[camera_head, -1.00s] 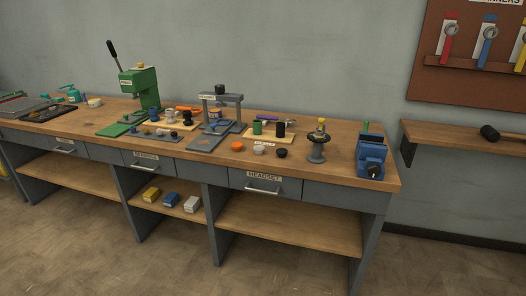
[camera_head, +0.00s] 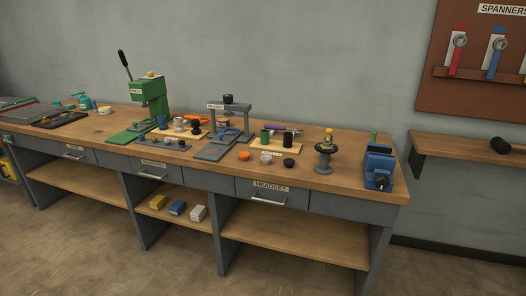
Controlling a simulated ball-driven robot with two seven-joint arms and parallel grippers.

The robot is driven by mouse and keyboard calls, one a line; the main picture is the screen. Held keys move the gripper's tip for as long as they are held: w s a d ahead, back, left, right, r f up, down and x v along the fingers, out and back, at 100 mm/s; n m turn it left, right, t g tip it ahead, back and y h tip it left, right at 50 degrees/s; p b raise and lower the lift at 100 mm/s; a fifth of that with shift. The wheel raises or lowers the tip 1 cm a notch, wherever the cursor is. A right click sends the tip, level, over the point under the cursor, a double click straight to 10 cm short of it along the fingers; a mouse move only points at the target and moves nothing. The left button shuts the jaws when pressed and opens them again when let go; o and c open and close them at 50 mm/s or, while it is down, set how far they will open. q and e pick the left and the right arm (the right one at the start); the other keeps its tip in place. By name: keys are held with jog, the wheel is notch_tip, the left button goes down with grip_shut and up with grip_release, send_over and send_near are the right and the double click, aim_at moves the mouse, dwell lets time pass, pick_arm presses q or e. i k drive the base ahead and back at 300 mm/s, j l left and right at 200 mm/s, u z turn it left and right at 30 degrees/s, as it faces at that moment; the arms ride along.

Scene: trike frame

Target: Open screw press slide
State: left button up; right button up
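A grey screw press (camera_head: 231,111) with a dark knob on top and a label on its crossbar stands on the workbench, near the middle. A flat grey slide plate (camera_head: 212,152) extends from its base toward the bench's front edge. Whether the slide is open or shut I cannot tell at this size. A green lever press (camera_head: 151,98) with a raised black handle stands to its left. Neither of my grippers is in view.
The wooden workbench (camera_head: 340,189) has labelled drawers, including a headset drawer (camera_head: 272,192). Small parts surround the press. A grey stand (camera_head: 325,155) and blue vise (camera_head: 378,168) are at the right. Open floor (camera_head: 90,245) lies in front.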

aim_at(228, 135)
jog(key=i+j+z, duration=0.1)
jog(key=i, duration=0.35)
jog(key=i+j, duration=0.25)
jog(key=i, duration=0.25)
jog(key=i+j+z, duration=0.15)
jog(key=i, duration=0.3)
